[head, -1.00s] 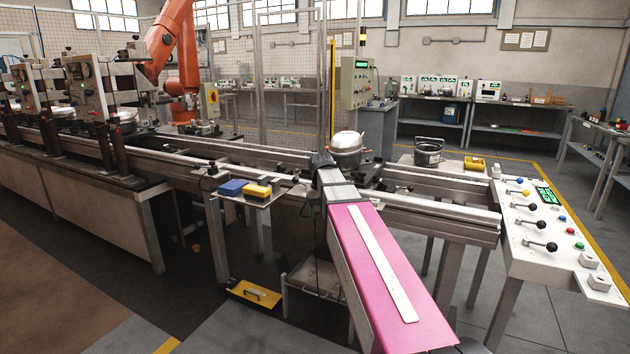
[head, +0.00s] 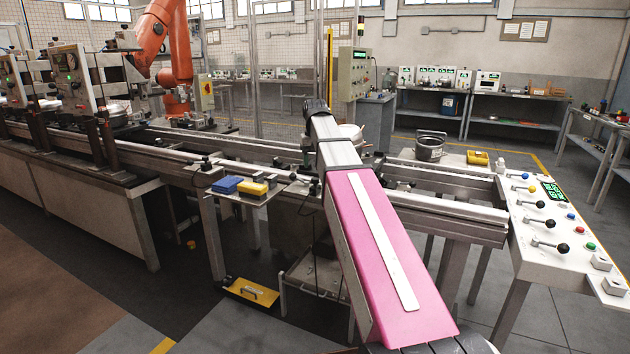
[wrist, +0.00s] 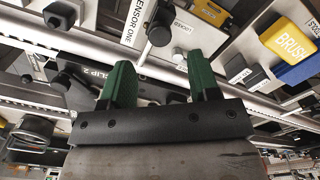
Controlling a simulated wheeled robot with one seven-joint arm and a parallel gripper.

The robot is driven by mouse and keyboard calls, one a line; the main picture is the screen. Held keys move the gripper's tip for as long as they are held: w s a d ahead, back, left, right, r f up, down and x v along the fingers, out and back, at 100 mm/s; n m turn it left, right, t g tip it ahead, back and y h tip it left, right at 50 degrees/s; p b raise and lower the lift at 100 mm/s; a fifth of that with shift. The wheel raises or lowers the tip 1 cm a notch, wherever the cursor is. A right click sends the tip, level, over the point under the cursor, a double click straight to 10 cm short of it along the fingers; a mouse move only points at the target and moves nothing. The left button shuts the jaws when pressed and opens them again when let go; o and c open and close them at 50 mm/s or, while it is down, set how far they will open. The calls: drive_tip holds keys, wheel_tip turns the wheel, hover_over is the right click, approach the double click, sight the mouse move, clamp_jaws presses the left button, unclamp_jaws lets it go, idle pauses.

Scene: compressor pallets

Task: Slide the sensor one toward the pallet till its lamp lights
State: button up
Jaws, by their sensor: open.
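In the wrist view, my gripper (wrist: 160,72) is open and empty, with its two green fingers apart. Just beyond the fingertips, a label reading SENSOR ONE (wrist: 134,20) lies beside a black rounded piece (wrist: 160,34). I cannot tell whether that piece is the sensor itself, and no lit lamp can be made out on it. The fingers appear apart from it. In the head view, a pale round compressor (head: 352,133) on the line is mostly hidden behind my arm. The pallet under it and my fingers are hidden there.
A yellow BRUSH block (wrist: 288,38) and a blue block (head: 227,185) sit on a side shelf near the rail. A control panel with levers (head: 548,225) stands right, and a dark pot (head: 430,146) behind the rails.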

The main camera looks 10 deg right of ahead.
sight(315, 178)
drive_tip(key=shift+f, duration=3.55)
